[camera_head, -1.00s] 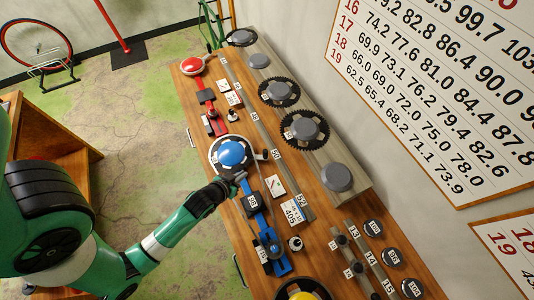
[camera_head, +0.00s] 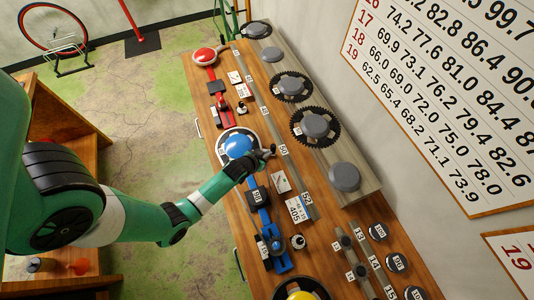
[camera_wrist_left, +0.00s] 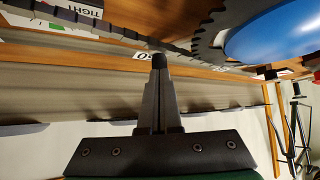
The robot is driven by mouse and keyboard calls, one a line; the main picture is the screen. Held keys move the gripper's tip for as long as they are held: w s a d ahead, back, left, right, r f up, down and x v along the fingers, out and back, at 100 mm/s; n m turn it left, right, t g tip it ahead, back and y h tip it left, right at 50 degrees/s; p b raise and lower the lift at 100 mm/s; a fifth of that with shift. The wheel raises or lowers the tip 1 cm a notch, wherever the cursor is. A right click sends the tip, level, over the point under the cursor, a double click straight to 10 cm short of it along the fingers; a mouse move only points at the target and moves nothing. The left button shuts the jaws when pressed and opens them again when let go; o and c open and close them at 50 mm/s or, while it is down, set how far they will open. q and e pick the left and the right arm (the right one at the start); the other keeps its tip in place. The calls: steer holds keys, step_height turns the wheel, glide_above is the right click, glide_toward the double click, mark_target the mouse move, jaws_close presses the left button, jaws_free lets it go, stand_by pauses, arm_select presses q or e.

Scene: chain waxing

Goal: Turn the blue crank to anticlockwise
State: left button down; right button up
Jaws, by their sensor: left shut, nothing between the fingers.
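The blue crank's round blue hub (camera_head: 238,147), with a pale ring and dark toothed wheel around it, sits on the wooden bench in the head view. It also shows large at the upper right of the wrist view (camera_wrist_left: 285,32). My left gripper (camera_head: 270,152) is at the right side of this wheel, close to its rim. Its fingers (camera_wrist_left: 160,62) are shut and empty in the wrist view. The crank's handle cannot be made out behind my gripper, and I cannot tell whether the fingers touch it. My right gripper is not in view.
A blue base strip (camera_head: 265,225) with a black block marked 98 (camera_head: 257,197) runs towards the near side. A red crank (camera_head: 206,56) stands at the far end. Grey discs and toothed wheels (camera_head: 315,126) line the right. A yellow disc (camera_head: 301,296) is nearest.

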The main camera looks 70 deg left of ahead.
arm_select(q)
steer(key=shift+w+a, duration=0.2)
stand_by(0.5)
